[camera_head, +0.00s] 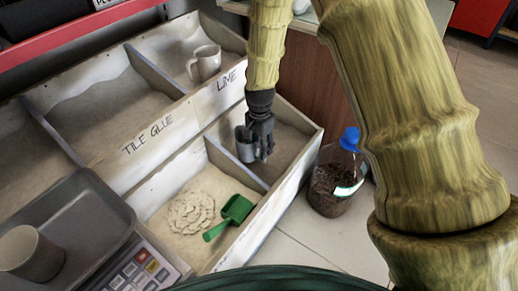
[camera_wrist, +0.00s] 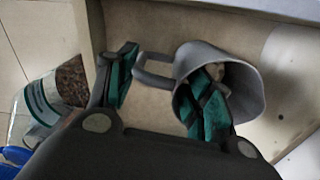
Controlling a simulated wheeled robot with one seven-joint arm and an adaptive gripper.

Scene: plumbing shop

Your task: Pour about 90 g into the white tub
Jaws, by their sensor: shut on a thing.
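My gripper (camera_head: 258,148) is over the right-hand front compartment of the bin. It is shut on a grey mug (camera_head: 245,151). In the wrist view the mug (camera_wrist: 252,92) is tilted with its mouth towards the right; one finger is inside it and the other is outside, beyond the handle. I cannot tell whether the mug holds anything. A dull beige, tub-like cup (camera_head: 32,254) stands upright on the grey tray at the lower left; its contents are not clear. No tub that looks plainly white is in view.
A keypad scale (camera_head: 142,272) is beside the grey tray (camera_head: 98,196). The divided bin (camera_head: 145,140) reads "TILE GLUE" and "LIME". A pale mug (camera_head: 206,62) stands in a rear compartment. A green scoop (camera_head: 236,209) lies by pale powder. A blue-capped jug (camera_head: 336,180) stands on the floor.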

